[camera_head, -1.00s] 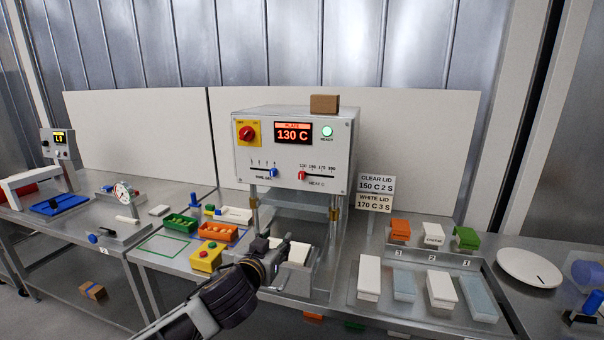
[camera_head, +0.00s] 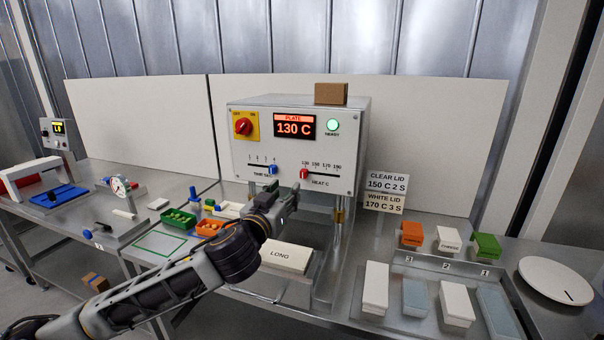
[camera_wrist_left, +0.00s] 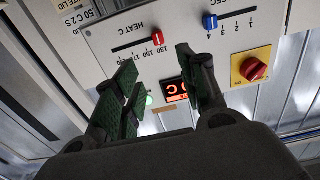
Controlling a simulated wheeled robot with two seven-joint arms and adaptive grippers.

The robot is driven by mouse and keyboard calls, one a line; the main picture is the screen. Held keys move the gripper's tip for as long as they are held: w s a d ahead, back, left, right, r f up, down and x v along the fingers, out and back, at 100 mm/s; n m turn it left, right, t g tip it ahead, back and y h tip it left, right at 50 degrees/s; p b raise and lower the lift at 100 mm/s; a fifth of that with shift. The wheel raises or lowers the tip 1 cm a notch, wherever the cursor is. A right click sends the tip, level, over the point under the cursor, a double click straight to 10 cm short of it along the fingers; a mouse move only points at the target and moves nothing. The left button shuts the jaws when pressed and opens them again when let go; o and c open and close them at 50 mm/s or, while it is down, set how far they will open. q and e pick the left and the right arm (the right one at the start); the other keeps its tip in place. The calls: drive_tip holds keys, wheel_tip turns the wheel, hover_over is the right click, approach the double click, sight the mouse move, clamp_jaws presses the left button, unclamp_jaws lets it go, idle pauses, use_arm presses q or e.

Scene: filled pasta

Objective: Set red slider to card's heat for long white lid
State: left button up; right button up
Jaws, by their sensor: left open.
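The red slider knob (camera_head: 304,174) is at the left end of the HEAT C scale, by the 130 mark, on the sealing machine's front panel (camera_head: 240,165). In the left wrist view the red knob (camera_wrist_left: 158,38) shows beyond my fingers. My left gripper (camera_head: 285,200) is open and empty, in front of the panel, below the two sliders; its fingers (camera_wrist_left: 155,65) are apart from the knob. The display (camera_head: 294,126) reads 130 C. The card (camera_head: 385,203) reads WHITE LID 170 C 3 S. A white piece marked LONG (camera_head: 287,256) lies below my gripper.
The blue time slider (camera_head: 273,169) sits close left of the red one, near mark 4. A red rotary switch (camera_head: 243,127) and green ready lamp (camera_head: 333,126) are higher up. Metal posts (camera_head: 338,225) stand under the machine. Lids and packs fill the right bench.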

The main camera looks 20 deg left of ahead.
use_arm(q)
drive_tip(key=p, duration=0.3)
approach(302, 172)
drive_tip(key=shift+w, duration=3.25)
drive_tip(key=shift+w+d+r, duration=0.15)
drive_tip(key=shift+w+d, duration=0.05)
drive_tip(key=shift+w, duration=1)
use_arm(e)
drive_tip(key=a+r, duration=0.2)
drive_tip(key=r, duration=0.1)
drive_tip(key=shift+a, duration=0.35)
drive_tip(key=shift+d, duration=0.25)
use_arm(q)
clamp_jaws()
use_arm(e)
drive_tip(key=shift+s+a, duration=0.1)
